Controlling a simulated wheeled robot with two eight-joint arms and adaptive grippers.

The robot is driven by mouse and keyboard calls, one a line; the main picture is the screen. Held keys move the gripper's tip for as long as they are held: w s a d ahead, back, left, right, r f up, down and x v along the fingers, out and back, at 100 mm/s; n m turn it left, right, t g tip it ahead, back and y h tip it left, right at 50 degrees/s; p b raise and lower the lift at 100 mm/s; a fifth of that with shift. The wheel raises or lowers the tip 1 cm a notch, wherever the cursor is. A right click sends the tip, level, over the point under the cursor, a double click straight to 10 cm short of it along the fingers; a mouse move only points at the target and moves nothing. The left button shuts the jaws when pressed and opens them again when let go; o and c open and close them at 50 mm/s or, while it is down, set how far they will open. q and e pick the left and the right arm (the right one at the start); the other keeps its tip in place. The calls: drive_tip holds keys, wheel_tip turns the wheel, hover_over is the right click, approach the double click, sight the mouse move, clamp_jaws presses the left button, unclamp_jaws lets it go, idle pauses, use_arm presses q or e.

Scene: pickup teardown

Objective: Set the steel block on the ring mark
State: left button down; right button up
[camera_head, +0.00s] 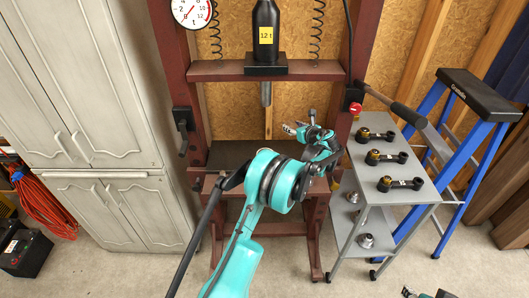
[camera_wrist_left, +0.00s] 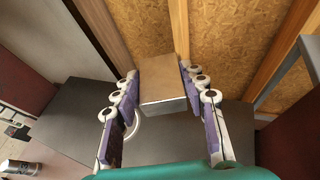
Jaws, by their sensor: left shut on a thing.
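My left gripper (camera_head: 298,122) is in front of the press opening in the head view. In the left wrist view its fingers (camera_wrist_left: 162,95) are shut on the steel block (camera_wrist_left: 162,80), a plain grey-tan block gripped from both sides. Part of a white ring mark (camera_wrist_left: 134,129) shows on the dark grey press bed (camera_wrist_left: 180,145), beside the left fingers and below the block in the picture. The rest of the ring is hidden. The block appears apart from the ring. In the head view I cannot make out the block. Small dark tips at the bottom edge may be my right gripper (camera_head: 425,294).
A red press frame (camera_head: 177,70) with a black 12 t jack (camera_head: 265,30) and its ram (camera_head: 266,94) stands over the bed. A grey cart (camera_head: 400,160) with several black rods is at right, beside a blue stepladder (camera_head: 470,130). Cabinets (camera_head: 85,100) stand left.

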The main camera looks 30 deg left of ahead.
use_arm(q)
drive_tip(key=s+a+f+b, duration=0.1)
drive_tip(key=s+a+f, duration=0.1)
drive_tip(key=s+a+f+b, duration=0.1)
drive_tip(key=s+a+f, duration=0.1)
drive_tip(key=s+a, duration=0.1)
drive_tip(key=s+a+f+b, duration=0.1)
drive_tip(key=s+a+f, duration=0.1)
drive_tip(key=s, duration=0.1)
drive_tip(key=shift+s+a+f+b, duration=0.1)
drive_tip(key=shift+a+f+b, duration=0.15)
drive_tip(key=shift+a+b, duration=0.1)
drive_tip(key=shift+f+b, duration=0.85)
drive_tip(key=shift+f, duration=1.2)
drive_tip(key=shift+f, duration=0.1)
drive_tip(key=c, duration=1)
unclamp_jaws()
drive_tip(key=shift+c, duration=0.2)
drive_tip(key=shift+o, duration=0.9)
